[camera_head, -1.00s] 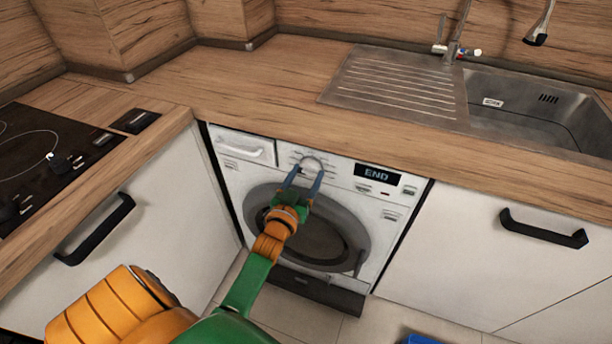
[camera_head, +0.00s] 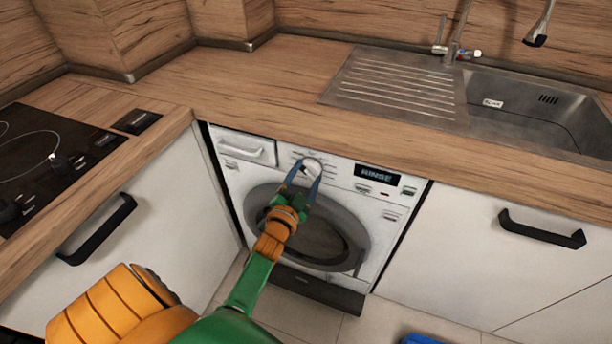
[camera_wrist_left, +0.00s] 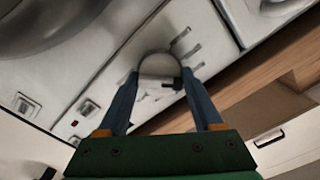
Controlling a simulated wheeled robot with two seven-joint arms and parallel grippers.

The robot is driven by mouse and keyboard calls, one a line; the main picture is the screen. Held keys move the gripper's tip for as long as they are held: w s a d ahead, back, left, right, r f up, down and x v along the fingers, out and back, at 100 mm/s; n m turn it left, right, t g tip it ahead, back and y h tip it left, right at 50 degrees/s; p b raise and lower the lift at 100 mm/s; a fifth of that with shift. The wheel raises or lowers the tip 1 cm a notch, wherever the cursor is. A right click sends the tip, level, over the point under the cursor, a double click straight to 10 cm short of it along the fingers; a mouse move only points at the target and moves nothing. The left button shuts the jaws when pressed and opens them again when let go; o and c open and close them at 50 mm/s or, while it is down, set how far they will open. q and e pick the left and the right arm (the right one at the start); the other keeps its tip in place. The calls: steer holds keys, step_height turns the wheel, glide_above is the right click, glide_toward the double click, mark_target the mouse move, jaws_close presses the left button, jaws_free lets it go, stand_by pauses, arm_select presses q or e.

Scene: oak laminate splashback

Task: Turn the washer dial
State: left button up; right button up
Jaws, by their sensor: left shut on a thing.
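The white washer (camera_head: 232,190) stands under the counter with its round dark door (camera_head: 320,238) closed. Its dial (camera_head: 312,167) is on the upper front panel, left of a dark display (camera_head: 377,174) that reads RINSE. My left gripper (camera_head: 308,178) is at the dial, with its two blue-grey fingers on either side of it. In the left wrist view the dial (camera_wrist_left: 160,68) sits between the fingertips of the gripper (camera_wrist_left: 159,82), which is shut on it. My right gripper is not in view.
The wooden counter (camera_head: 250,85) overhangs the washer closely above the dial. Cabinets with black handles (camera_head: 97,228) (camera_head: 542,229) flank it. A steel sink (camera_head: 530,110) is at the right and a black hob (camera_head: 40,150) at the left.

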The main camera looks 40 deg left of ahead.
arm_select(q)
steer(key=m, duration=0.4)
steer(key=shift+m, duration=0.3)
steer(key=shift+r+m+b, duration=0.15)
steer(key=shift+m+b, duration=0.3)
steer(key=shift+m, duration=1.45)
steer(key=o, duration=1.4)
steer(key=shift+a, duration=0.1)
steer(key=v, duration=0.7)
